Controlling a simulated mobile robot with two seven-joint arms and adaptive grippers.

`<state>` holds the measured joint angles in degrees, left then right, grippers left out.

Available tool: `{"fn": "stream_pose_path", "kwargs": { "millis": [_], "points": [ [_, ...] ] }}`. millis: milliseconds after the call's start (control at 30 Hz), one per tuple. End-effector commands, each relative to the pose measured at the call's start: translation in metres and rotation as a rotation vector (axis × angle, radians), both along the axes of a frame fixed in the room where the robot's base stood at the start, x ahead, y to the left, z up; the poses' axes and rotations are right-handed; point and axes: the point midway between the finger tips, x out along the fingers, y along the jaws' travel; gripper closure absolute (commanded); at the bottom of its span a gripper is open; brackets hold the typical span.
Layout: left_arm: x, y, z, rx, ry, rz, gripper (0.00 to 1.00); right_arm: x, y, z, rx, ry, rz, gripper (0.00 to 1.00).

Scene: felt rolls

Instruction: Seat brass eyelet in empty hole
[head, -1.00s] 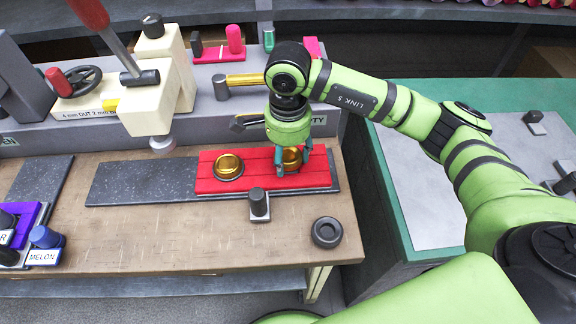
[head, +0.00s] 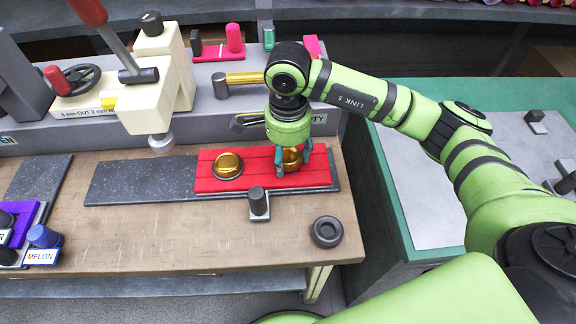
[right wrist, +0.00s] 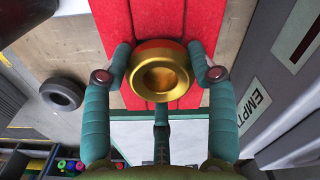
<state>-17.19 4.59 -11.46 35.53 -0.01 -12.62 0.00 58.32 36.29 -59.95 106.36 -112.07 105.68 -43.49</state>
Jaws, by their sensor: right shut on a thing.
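A brass eyelet (head: 292,158) is between the fingers of my right gripper (head: 280,163), over the right part of the red felt (head: 262,178). In the right wrist view the eyelet (right wrist: 160,76) shows its ring face, with the green fingers of the right gripper (right wrist: 160,74) closed against both sides. Whether it touches the felt or sits in a hole cannot be told. Another brass eyelet (head: 228,165) is in the left part of the red felt. The felt lies on a dark speckled slab. No bare hole is visible. My left gripper is not in view.
A cream press (head: 152,95) with a red lever stands at the left. A dark post (head: 259,203) stands at the felt's front edge. A black ring (head: 326,231) lies on the bench (head: 180,230) at the front right. Labelled purple holders (head: 25,232) stand far left.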

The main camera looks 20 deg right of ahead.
Motion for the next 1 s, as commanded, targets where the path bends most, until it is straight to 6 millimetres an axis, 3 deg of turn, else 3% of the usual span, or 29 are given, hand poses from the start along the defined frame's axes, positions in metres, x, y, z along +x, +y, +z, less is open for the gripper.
{"fn": "stream_pose_path", "kwargs": {
  "millis": [567, 1000],
  "points": [
    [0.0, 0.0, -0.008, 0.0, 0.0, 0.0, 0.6, 0.0, 0.0, -0.007, 0.0, 0.0, 0.0, 0.84],
    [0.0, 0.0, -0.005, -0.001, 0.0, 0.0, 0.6, 0.0, 0.0, 0.004, 0.0, -0.001, 0.0, 0.84]
  ]
}}
